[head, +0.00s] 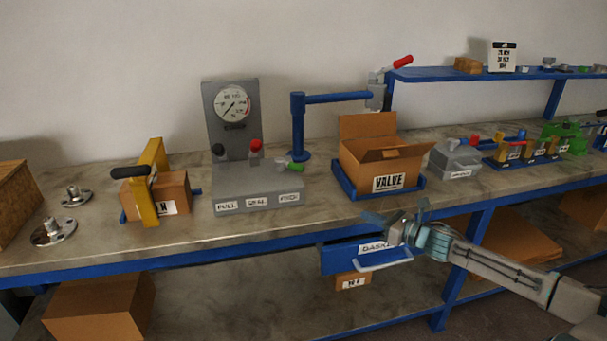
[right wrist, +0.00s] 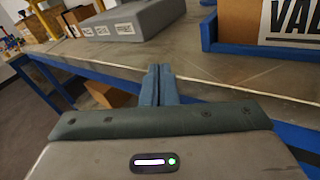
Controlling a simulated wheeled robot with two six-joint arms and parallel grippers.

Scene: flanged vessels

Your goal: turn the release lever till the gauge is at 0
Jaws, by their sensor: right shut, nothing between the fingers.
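The pressure gauge (head: 232,104) is a round white dial on a grey upright panel; its needle reading is too small to tell. Its grey base (head: 258,190) carries a black-knobbed lever (head: 218,149), a red-knobbed lever (head: 256,145) and a green-handled lever (head: 295,166). The label strips are too small to show surely which is the release lever. My right gripper (head: 372,218) is shut and empty in front of the bench edge, right of the base and apart from it. In the right wrist view its fingers (right wrist: 158,72) are together, with the grey base (right wrist: 118,24) beyond. My left gripper is out of view.
An open VALVE carton (head: 352,180) in a blue tray stands right of the base, with a blue post and arm (head: 298,125) behind. A yellow clamp (head: 147,200) over a small box stands left. A blue drawer (head: 340,258) hangs under the bench edge. Bare benchtop lies before the base.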

